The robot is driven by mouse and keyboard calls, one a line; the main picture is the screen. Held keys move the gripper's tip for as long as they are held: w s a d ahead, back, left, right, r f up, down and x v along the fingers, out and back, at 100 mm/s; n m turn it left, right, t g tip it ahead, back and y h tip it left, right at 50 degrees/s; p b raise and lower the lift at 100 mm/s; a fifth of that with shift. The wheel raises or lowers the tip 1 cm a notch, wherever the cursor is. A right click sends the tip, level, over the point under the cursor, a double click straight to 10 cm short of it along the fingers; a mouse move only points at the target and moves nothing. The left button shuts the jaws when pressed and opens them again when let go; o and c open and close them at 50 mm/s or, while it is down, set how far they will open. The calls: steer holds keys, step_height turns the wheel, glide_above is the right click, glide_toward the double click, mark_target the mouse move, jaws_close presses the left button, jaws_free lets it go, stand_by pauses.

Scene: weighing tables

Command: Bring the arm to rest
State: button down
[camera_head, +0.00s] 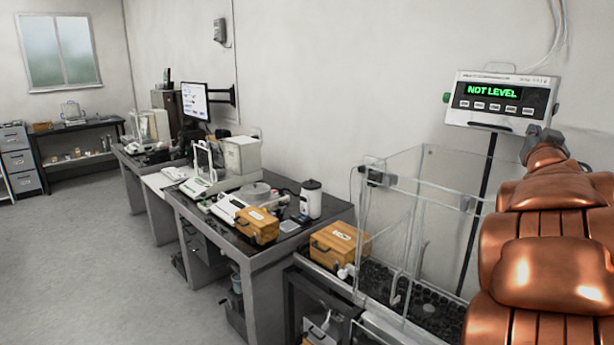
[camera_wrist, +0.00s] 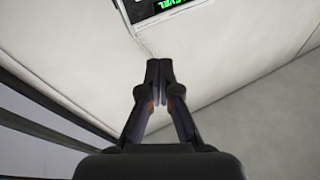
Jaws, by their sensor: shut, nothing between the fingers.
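My gripper (camera_wrist: 159,66) shows in the wrist view with its two dark fingers together at the tips and nothing between them. The wrist view looks at pale wall, with part of the display unit (camera_wrist: 160,10) at its top edge. In the head view my copper-coloured arm fills the right side, raised in front of the wall. The display unit (camera_head: 500,101) stands at the arm's far end and reads "NOT LEVEL" in green. My gripper cannot be made out clearly in the head view.
A clear-walled enclosure (camera_head: 420,200) stands left of my arm. A wooden box (camera_head: 338,243) is beside it. A dark table (camera_head: 262,250) further left holds balances and another wooden box (camera_head: 257,226). Grey floor (camera_head: 95,260) at the left is free.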

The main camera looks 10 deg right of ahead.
steer(key=s+a+f+g+y, duration=0.1)
steer(key=a+f+g, duration=0.1)
steer(key=f, duration=0.3)
steer(key=s+a+f+g+y, duration=0.1)
steer(key=a+f+g, duration=0.1)
steer(key=a+f, duration=0.2)
steer(key=s+a+f+g, duration=0.2)
steer(key=a+f, duration=0.1)
steer(key=f, duration=0.2)
steer(key=shift+a+f+y, duration=0.3)
steer(key=shift+a+y, duration=0.05)
steer(key=shift+y, duration=0.05)
steer(key=s+a+f+n+g+y, duration=0.3)
steer(key=s+a+f+g+y, duration=0.1)
steer(key=s+a+f, duration=0.7)
steer(key=s+a+f+n+g+y, duration=0.2)
steer(key=s+a+f+g+y, duration=0.15)
steer(key=s+a+f, duration=0.65)
steer(key=s+a+f+n+g+y, duration=0.1)
steer(key=s+a+n+g, duration=0.2)
steer(key=s+a, duration=0.7)
steer(key=shift+s+a+n+g, duration=0.4)
steer(key=shift+s+g, duration=0.5)
steer(key=shift+g, duration=0.15)
steer(key=shift+f+y, duration=0.1)
steer(key=shift+y, duration=0.15)
